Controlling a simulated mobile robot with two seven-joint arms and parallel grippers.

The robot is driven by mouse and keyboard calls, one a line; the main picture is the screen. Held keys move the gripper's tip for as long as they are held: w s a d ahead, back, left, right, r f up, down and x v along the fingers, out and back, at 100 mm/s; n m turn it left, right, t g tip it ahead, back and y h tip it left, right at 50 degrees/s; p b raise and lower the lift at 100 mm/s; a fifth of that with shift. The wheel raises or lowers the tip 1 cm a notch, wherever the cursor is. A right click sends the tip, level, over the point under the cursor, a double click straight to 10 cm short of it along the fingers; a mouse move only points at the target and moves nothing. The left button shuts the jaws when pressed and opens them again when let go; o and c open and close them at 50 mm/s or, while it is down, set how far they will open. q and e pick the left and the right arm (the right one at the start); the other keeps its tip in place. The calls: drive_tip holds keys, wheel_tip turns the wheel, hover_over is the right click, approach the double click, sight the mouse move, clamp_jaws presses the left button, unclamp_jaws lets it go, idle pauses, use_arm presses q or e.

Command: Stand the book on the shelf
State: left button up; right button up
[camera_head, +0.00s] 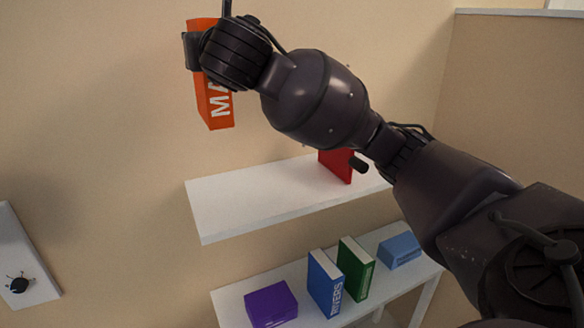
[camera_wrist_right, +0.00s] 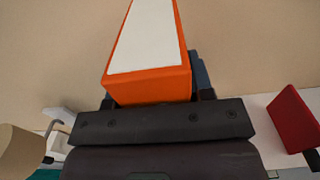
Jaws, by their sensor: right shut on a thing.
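The orange book (camera_head: 214,105) with white letters on its spine is in the head view, held high above the left end of the upper white shelf (camera_head: 235,204). It hangs roughly upright, slightly tilted, and apart from the shelf. My right gripper (camera_head: 193,50) is shut on the orange book near its upper part; the arm hides some of the book. In the right wrist view the orange book (camera_wrist_right: 150,85) fills the space beyond the gripper, its white page side facing the camera. My left gripper is not in view.
A red book (camera_head: 338,167) stands on the upper shelf, partly behind my arm. The lower shelf (camera_head: 238,305) holds a purple box (camera_head: 270,304), a blue book (camera_head: 325,284), a green book (camera_head: 355,270) and a light blue box (camera_head: 400,251). The upper shelf's left part is clear.

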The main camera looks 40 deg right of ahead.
sight(219, 127)
wheel_tip(219, 127, down, 14)
drive_tip(key=shift+f, duration=0.1)
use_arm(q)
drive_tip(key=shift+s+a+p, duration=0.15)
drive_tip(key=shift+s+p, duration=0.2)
use_arm(e)
drive_tip(key=shift+f, duration=2.9)
drive_tip(key=o, duration=1.2)
